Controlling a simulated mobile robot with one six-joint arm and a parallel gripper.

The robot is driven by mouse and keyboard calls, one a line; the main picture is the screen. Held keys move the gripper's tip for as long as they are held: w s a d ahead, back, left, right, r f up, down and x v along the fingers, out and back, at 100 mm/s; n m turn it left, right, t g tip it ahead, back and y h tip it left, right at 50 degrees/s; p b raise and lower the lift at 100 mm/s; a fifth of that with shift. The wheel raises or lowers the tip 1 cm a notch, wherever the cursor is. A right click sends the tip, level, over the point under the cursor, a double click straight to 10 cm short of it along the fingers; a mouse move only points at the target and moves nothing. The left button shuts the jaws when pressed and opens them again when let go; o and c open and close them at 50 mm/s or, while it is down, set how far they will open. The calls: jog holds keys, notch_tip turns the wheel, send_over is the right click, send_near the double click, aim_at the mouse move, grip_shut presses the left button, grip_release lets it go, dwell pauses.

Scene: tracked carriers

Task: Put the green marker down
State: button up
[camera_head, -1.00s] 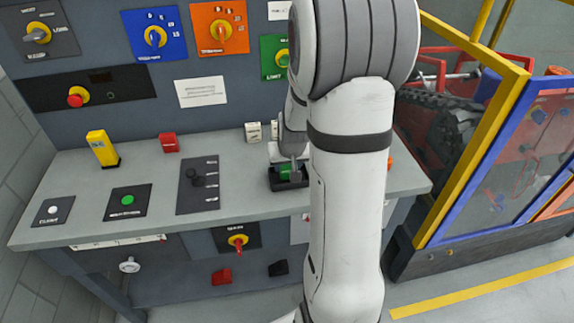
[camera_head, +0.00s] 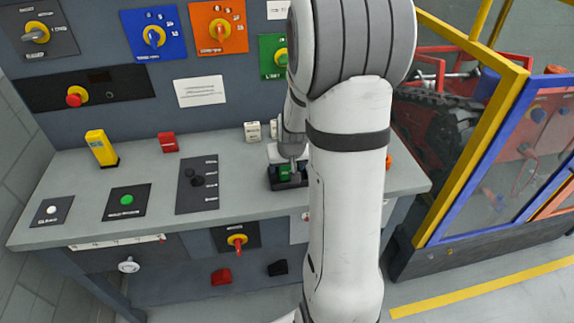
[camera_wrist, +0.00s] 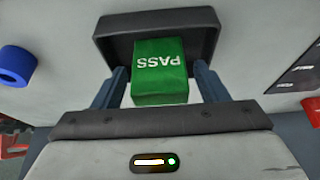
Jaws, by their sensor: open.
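The green marker (camera_wrist: 160,72) is a block with the word PASS on it. In the wrist view it sits in a dark tray (camera_wrist: 107,36) with a raised rim. My gripper (camera_wrist: 162,88) is open, with one finger on each side of the marker and a gap showing at its sides. In the head view the marker (camera_head: 285,172) and the black tray (camera_head: 289,184) are on the bench, partly hidden by my arm. The gripper is right above the marker there, and its fingers are hard to make out.
The grey bench (camera_head: 130,220) carries a yellow block (camera_head: 101,148), a red block (camera_head: 168,142), pale blocks (camera_head: 253,131), a green button (camera_head: 127,200) and a lever panel (camera_head: 197,184). A blue ring (camera_wrist: 16,66) lies near the tray. A yellow-framed barrier (camera_head: 470,150) stands at right.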

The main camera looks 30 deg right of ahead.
jog(key=v, duration=1.2)
jog(key=s+a+r+n+g+y, duration=0.1)
jog(key=s+a+r+n, duration=0.2)
jog(key=s+a, duration=1)
jog(key=shift+s+r+g, duration=0.2)
jog(key=shift+s+g, duration=0.2)
jog(key=shift+s, duration=0.8)
jog(key=shift+a, duration=0.1)
